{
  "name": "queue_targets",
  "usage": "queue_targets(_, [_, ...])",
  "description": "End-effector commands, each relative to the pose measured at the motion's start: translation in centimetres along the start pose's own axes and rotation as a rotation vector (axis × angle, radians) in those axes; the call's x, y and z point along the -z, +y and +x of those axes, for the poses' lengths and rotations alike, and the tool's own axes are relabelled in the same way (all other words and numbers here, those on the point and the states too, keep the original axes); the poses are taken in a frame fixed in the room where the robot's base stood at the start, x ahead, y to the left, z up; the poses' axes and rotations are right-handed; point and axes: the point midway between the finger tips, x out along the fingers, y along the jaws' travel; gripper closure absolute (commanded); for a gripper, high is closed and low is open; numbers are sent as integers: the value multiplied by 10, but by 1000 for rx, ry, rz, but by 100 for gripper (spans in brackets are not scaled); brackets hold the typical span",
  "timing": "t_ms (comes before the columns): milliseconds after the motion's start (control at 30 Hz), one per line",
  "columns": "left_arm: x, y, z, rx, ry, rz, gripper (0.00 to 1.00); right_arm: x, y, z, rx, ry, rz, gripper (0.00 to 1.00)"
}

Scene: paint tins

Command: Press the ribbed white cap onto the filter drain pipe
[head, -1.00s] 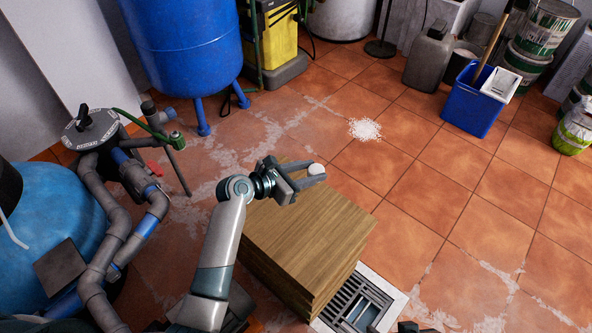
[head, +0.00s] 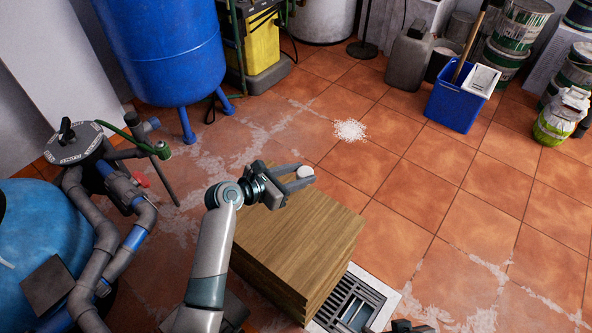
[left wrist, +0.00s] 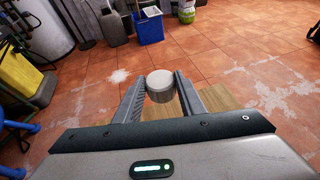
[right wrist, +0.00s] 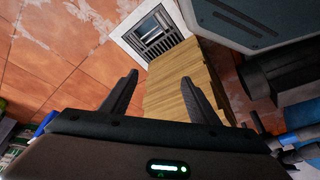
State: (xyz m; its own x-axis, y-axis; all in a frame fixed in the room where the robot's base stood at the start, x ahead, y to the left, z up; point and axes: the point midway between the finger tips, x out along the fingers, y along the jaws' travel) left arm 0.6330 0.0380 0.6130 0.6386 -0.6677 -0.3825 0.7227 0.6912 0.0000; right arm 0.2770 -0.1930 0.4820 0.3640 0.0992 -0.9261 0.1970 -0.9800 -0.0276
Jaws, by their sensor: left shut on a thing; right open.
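The white cap (head: 305,172) is between the fingertips of my left gripper (head: 297,180), above the wooden stack. In the left wrist view the cap (left wrist: 160,90) shows as a short pale cylinder with a smooth top, gripped between both fingers. Its ribs are too small to make out. Grey filter pipes (head: 135,235) run beside the blue filter tank (head: 40,225) at the left, apart from the cap. A short grey pipe end (head: 152,125) stands near the valve; I cannot tell which pipe is the drain. My right gripper (right wrist: 160,85) is open and empty.
A wooden board stack (head: 295,235) stands beneath my left gripper, beside a floor drain grate (head: 355,305). The filter valve (head: 75,140) and a green hose (head: 135,140) are at the left.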

Motion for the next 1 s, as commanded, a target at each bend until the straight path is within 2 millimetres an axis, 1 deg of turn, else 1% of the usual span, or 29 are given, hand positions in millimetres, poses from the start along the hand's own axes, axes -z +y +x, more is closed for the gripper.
queue_targets(167, [-14,8,-24,-2,-1,2,80,2,0,14,-1,4,1,45])
queue_targets(267, [-24,14,-47,-1,0,4,80,4,1,28,-3,10,2,45])
queue_targets(367, [-37,20,-75,3,1,5,80,3,1,46,-4,18,2,45])
queue_targets(600, [-74,28,-150,26,1,16,80,-7,2,90,-8,42,1,45])
queue_targets(800, [-106,26,-212,59,2,29,80,-23,2,119,-11,63,-2,45])
queue_targets(900, [-120,22,-241,79,2,37,80,-33,3,130,-12,73,-4,45])
queue_targets(1000, [-132,18,-265,97,2,43,80,-42,3,138,-13,83,-6,45])
